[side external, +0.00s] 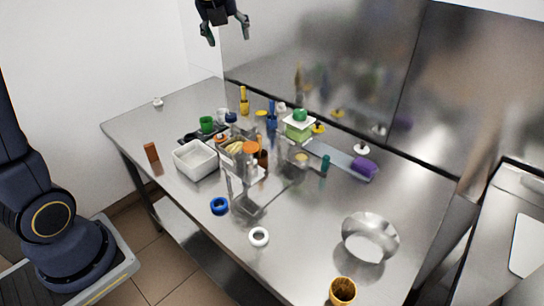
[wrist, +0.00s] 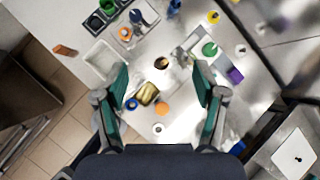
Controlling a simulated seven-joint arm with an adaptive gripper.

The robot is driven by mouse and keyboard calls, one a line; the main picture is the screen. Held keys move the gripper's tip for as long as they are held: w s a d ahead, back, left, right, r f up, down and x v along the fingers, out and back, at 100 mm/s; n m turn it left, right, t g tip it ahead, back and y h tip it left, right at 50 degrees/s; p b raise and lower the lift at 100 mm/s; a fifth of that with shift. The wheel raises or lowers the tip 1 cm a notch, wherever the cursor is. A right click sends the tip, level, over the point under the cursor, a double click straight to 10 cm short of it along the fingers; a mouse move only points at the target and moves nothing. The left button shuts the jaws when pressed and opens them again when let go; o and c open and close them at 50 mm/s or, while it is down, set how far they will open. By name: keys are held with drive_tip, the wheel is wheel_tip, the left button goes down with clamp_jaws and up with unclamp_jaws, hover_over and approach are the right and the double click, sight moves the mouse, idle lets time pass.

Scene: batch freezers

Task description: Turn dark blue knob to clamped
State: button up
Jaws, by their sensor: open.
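A small dark blue round piece, which looks like the dark blue knob (side external: 231,117), is on the far left part of the steel table (side external: 310,232), near a green cup. In the wrist view a dark blue round top (wrist: 136,16) shows near the upper edge, beside the dark tray; its setting is too small to tell. My gripper (side external: 226,36) is open and empty, high above the table and well apart from the knob. In the wrist view my gripper's green-padded fingers (wrist: 160,82) are wide apart, with nothing between them.
A white bin (side external: 196,160), a clear stand (side external: 246,203) and a purple-handled scraper (side external: 362,168) crowd the middle. A blue ring (side external: 220,206), a white ring (side external: 259,237) and a metal bowl (side external: 370,237) lie nearer. A steel wall (side external: 330,65) bounds the back.

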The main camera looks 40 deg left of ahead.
drive_tip(key=w+a+f+m+g, duration=0.1)
drive_tip(key=w+a+f+m, duration=0.1)
drive_tip(key=w+a+f, duration=0.45)
drive_tip(key=n+g+h, duration=0.1)
drive_tip(key=g, duration=0.1)
approach(231, 115)
drive_tip(key=x, duration=0.9)
drive_tip(key=c, duration=1.1)
